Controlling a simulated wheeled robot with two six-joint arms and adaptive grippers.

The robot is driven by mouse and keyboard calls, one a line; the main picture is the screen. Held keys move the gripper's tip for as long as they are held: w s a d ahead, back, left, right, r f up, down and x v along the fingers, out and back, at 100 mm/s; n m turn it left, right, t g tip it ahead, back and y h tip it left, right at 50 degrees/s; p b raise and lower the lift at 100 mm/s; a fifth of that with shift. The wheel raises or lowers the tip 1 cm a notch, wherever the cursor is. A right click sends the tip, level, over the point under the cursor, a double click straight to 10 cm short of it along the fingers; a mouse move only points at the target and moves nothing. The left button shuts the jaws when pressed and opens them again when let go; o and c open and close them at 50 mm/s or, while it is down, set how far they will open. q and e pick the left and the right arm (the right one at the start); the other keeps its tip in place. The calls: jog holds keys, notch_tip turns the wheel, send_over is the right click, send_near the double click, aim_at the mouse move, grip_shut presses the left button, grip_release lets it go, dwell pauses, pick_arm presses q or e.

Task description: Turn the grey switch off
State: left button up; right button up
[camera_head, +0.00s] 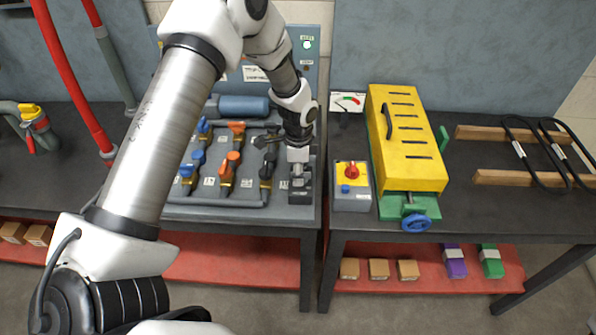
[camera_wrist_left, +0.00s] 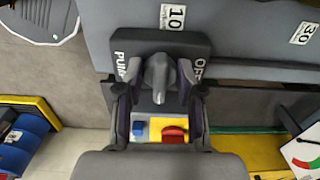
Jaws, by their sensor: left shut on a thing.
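The grey switch shows in the left wrist view as a grey lever-like knob (camera_wrist_left: 158,74) on a dark box (camera_wrist_left: 190,46) with partly hidden lettering that seems to start "PUM" and "O". In the head view its dark box (camera_head: 303,192) sits at the front right corner of the valve panel. My left gripper (camera_head: 298,169) reaches down over it from above. In the left wrist view the gripper's two fingers (camera_wrist_left: 157,92) stand on either side of the knob, shut on it. The fingers hide part of the knob and the lettering. My right gripper is not in view.
Left of the switch, orange, blue and black valve handles (camera_head: 230,166) stand close on the panel. Just right is a grey box with a red knob (camera_head: 352,171) on yellow. Beyond it stands a yellow slotted housing (camera_head: 405,150) with a blue handwheel (camera_head: 416,223).

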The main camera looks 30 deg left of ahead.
pick_arm(q)
jog(key=shift+s+f+n, duration=0.2)
jog(key=shift+n, duration=0.1)
jog(key=n+p, duration=0.1)
jog(key=n, duration=0.2)
jog(key=shift+s+d+n+p, duration=0.1)
jog(key=shift+d+n+p, duration=0.05)
jog(key=shift+n+p, duration=0.25)
jog(key=n+p, duration=0.1)
jog(key=n, duration=0.3)
jog(key=shift+d+n, duration=0.1)
jog(key=shift+n, duration=0.2)
jog(key=n+p, duration=0.2)
jog(key=n, duration=0.2)
jog(key=shift+s+d, duration=0.1)
jog(key=shift+d, duration=0.05)
jog(key=n+p, duration=0.1)
jog(key=n, duration=0.3)
jog(key=shift+n, duration=0.3)
jog(key=shift+d, duration=0.1)
